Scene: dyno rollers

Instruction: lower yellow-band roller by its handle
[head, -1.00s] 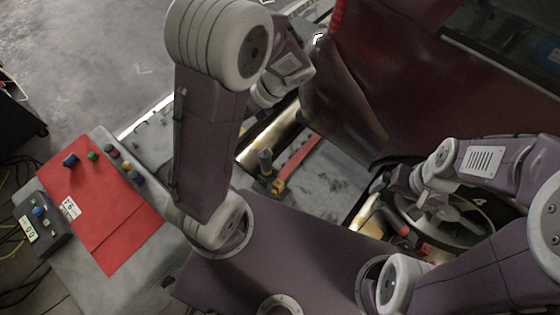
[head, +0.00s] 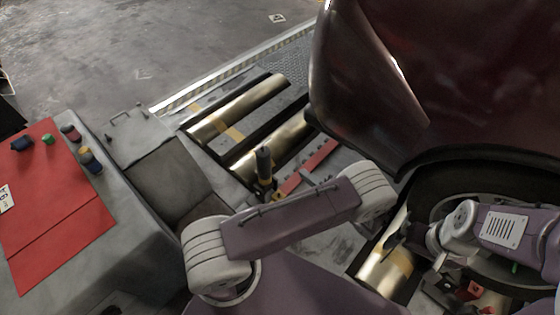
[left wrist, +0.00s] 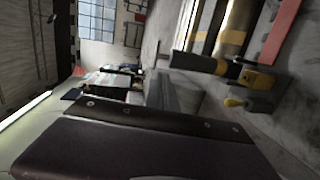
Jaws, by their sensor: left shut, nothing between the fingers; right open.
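Two long metallic rollers lie in the floor bed in the head view, a far one (head: 248,101) and a nearer one (head: 284,133), with yellow bands. A dark handle (head: 263,160) with a yellow base stands upright beside the nearer roller's end. In the left wrist view the handle (left wrist: 200,62) points left from its yellow block (left wrist: 257,79). My left arm crosses the head view below the handle, but its gripper does not show in either view. My right gripper (head: 410,243) is open beside the car's wheel, near another yellow-banded roller (head: 380,272).
A dark red car body (head: 365,80) overhangs the bed at right. A red bar (head: 320,154) lies right of the handle. A grey cabinet (head: 140,215) with a red panel (head: 60,220) and several knobs stands at left. Open floor (head: 140,50) lies beyond.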

